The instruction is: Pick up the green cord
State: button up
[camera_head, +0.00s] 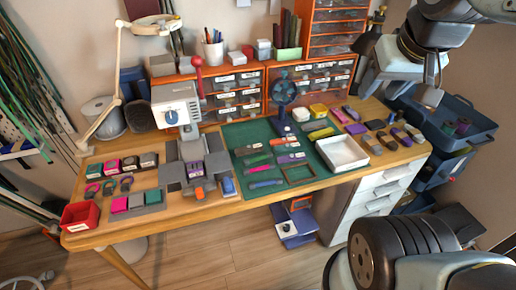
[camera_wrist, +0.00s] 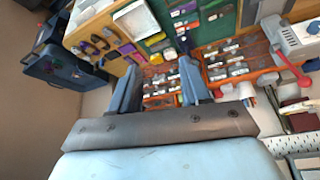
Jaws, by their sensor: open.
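A dark green bundle (camera_head: 258,160), which may be the green cord, lies on the left part of the green cutting mat (camera_head: 232,131) among other small coloured bundles. A yellow-green bundle (camera_head: 321,133) lies near the mat's right side. Both are too small to tell which is the cord. My gripper (camera_wrist: 158,82) is open and empty in the wrist view, with its two fingers apart. In the head view my arm's end is raised at the upper right, well away from the mat. The mat (camera_wrist: 224,22) shows at the top of the wrist view.
The wooden table (camera_head: 225,212) holds a sewing-machine-like device (camera_head: 178,108), a blue fan (camera_head: 283,90), a white tray (camera_head: 343,153) and a red bin (camera_head: 80,216). Orange drawer units (camera_head: 235,92) stand behind. A blue cart (camera_head: 455,115) is at the right. Long green strands (camera_head: 30,75) hang at the left.

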jog(key=shift+w+a, duration=0.1)
jog(key=shift+w, duration=0.05)
jog(key=n+g, duration=0.6)
jog(key=n, duration=1.6)
send_over(264, 156)
notch_tip(264, 156, down, 27)
jog(key=f, duration=0.7)
jog(key=shift+a+f, duration=0.25)
jog(key=shift+w+d+f, duration=0.1)
jog(key=shift+f, duration=1.5)
jog(key=shift+d+f, duration=0.1)
jog(key=shift+f, duration=1.5)
